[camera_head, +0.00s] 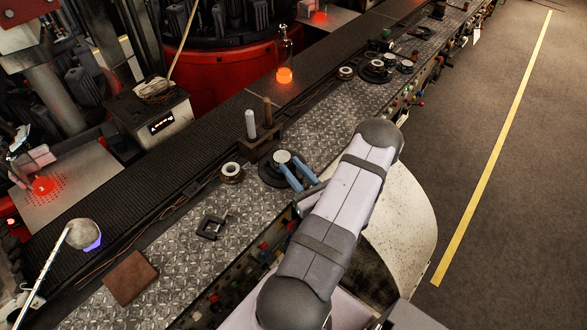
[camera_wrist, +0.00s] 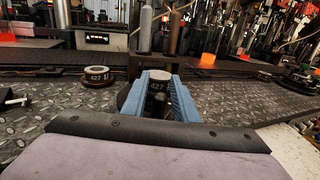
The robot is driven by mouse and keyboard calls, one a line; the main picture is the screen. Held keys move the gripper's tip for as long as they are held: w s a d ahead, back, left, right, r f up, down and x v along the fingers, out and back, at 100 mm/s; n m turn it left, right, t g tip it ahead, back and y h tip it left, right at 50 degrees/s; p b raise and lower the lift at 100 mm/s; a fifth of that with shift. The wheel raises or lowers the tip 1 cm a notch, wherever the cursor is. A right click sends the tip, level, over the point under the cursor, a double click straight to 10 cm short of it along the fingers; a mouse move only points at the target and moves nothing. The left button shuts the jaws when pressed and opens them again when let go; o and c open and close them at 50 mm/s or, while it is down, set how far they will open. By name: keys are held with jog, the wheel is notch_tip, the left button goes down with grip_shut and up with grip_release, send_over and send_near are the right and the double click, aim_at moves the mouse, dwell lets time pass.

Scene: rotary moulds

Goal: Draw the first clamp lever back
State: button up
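My gripper (camera_head: 285,170) has two blue fingers standing apart at a round part with a pale top (camera_head: 282,157). The wrist view shows my gripper (camera_wrist: 160,88) from behind, with this part (camera_wrist: 159,84), marked 427, between the fingertips; contact cannot be told. The part is on a dark round base (camera_head: 268,173). Small levers and knobs (camera_head: 410,100) line the bench's front edge, beyond my arm. I cannot tell which is the first clamp lever; my arm hides some of that edge.
A pale ring (camera_head: 231,172) stands left of my gripper; it also shows in the wrist view (camera_wrist: 97,77). A rack with two upright rods (camera_head: 258,138) is behind.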

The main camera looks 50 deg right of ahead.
aim_at(302, 179)
dwell(0.3)
jog(key=shift+s+a+f+b, duration=0.15)
jog(key=shift+s+b, duration=0.15)
jog(key=shift+s, duration=0.2)
jog(key=shift+b+v, duration=1.3)
jog(key=shift+v, duration=1.9)
jog(key=shift+r, duration=0.2)
notch_tip(302, 179, up, 4)
jog(key=d+n+t+y+p, duration=0.1)
jog(key=n+t+y, duration=0.1)
jog(key=n+y, duration=0.3)
jog(key=shift+w+d+f+n+g+y+b, duration=0.1)
jog(key=shift+d+f+n+g+y+b, duration=0.25)
jog(key=shift+f+n+g+y+b, duration=1.05)
jog(key=shift+w+d+f+n+g+y+b, duration=0.25)
jog(key=shift+n+y+b, duration=0.45)
jog(key=shift+y, duration=1.65)
jog(key=shift+d+f+n+g+y+b, duration=0.4)
jog(key=shift+f+n+g+y+b, duration=0.6)
jog(key=shift+y, duration=0.85)
jog(key=shift+r+t, duration=0.35)
